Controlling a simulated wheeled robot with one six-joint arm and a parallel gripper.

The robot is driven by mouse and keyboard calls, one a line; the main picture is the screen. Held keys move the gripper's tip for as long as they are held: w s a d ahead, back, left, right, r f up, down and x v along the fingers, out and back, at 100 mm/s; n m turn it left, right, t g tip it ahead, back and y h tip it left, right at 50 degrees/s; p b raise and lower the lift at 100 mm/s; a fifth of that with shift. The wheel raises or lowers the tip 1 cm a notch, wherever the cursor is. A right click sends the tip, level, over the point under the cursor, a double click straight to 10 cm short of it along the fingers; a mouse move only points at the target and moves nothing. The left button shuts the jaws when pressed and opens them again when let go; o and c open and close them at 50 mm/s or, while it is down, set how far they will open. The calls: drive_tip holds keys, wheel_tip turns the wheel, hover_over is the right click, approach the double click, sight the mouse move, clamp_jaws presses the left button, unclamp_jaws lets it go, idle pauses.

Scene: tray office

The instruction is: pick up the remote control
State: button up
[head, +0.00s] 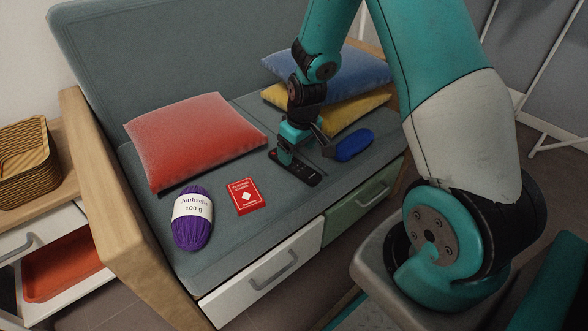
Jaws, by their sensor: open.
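The black remote control (301,173) lies on the grey seat of the bench, right of the red card box. It has a small red button near its far end. My gripper (302,154) is over the remote, pointing down, with one teal finger at its left side near the far end and another finger to the right. The gripper is open. Part of the remote is hidden behind the fingers, and I cannot tell whether they touch it.
A red card box (245,196), purple yarn (191,232) and a blue oval object (354,144) lie on the seat (225,250). Red (195,135), yellow (345,112) and blue (350,72) cushions lie behind. A wicker basket (28,165) stands left. Bare seat lies in front of the remote.

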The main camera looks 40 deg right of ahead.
sight(294, 163)
drive_tip(key=f+b, duration=0.1)
drive_tip(key=f, duration=0.1)
drive_tip(key=w+f+b, duration=0.1)
drive_tip(key=f, duration=0.2)
drive_tip(key=shift+b, duration=0.4)
drive_tip(key=c, duration=1)
drive_tip(key=shift+c, duration=0.2)
drive_tip(key=shift+r, duration=0.15)
